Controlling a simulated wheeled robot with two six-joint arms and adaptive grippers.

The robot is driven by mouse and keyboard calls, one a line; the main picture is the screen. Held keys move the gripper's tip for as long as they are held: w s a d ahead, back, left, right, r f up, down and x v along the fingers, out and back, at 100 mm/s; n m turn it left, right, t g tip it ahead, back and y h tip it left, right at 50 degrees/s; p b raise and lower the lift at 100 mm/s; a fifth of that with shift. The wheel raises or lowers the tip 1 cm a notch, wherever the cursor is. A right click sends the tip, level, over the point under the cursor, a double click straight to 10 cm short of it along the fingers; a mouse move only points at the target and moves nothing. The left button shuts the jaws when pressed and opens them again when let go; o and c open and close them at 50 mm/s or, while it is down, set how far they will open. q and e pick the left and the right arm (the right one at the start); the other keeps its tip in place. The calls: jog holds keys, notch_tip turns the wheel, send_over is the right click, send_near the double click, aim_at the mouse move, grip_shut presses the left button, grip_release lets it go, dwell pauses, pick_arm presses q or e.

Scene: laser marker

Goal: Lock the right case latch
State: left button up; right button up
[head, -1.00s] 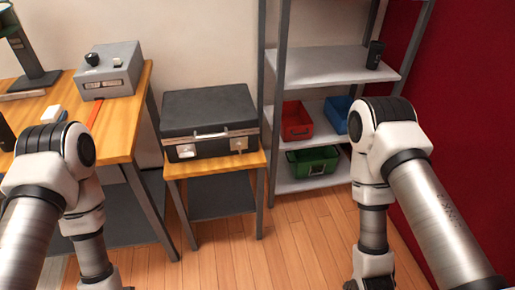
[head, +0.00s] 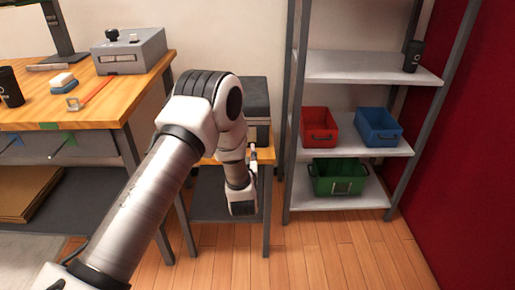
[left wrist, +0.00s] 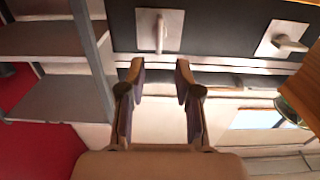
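The black case (head: 255,93) stands on a small wooden-topped table, mostly hidden behind my left arm in the head view. The left wrist view appears upside down and shows the case's dark front (left wrist: 222,25) close up. The right latch (left wrist: 160,32), a pale square plate with an upright tab, lies just beyond the fingertips. The other latch (left wrist: 287,38) has its tab turned sideways. My left gripper (left wrist: 159,68) is open and empty, its fingertips lined up with the right latch; contact is not visible. My right gripper is out of view.
A metal shelf (head: 340,68) with red (head: 319,127), blue (head: 378,127) and green (head: 338,177) bins stands right of the case. A workbench (head: 95,112) with a grey box (head: 130,50) stands left. Wooden floor in front is clear.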

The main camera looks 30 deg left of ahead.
pick_arm(q)
jog(key=x, duration=0.7)
jog(key=shift+w+r+b, duration=0.1)
jog(key=shift+w+b, duration=0.15)
jog(key=shift+b, duration=0.05)
grip_shut()
